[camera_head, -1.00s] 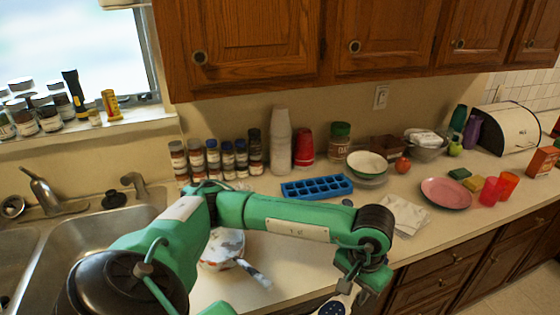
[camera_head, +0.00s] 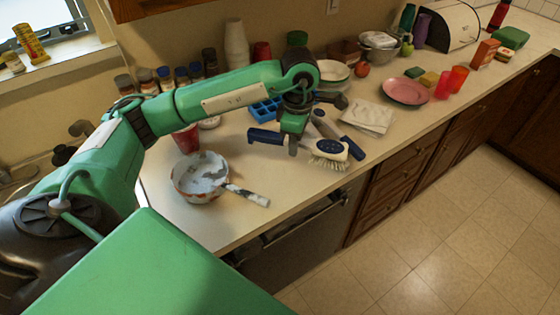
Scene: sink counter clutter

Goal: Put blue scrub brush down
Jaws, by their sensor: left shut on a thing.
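The blue scrub brush (camera_head: 326,149) has a blue handle, a pale head and white bristles pointing down. My left gripper (camera_head: 294,142) is shut on its handle, with the blue handle end out to the left and the head out to the right. The brush is over the counter (camera_head: 299,198) near its front edge, bristles close to the surface; I cannot tell whether they touch it. My right gripper is not in view.
A dark-handled utensil (camera_head: 338,132) lies right beside the brush. A white cloth (camera_head: 367,116) is further right. The blue ice tray (camera_head: 265,111) is behind my arm. Bare counter lies between bowl and brush.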

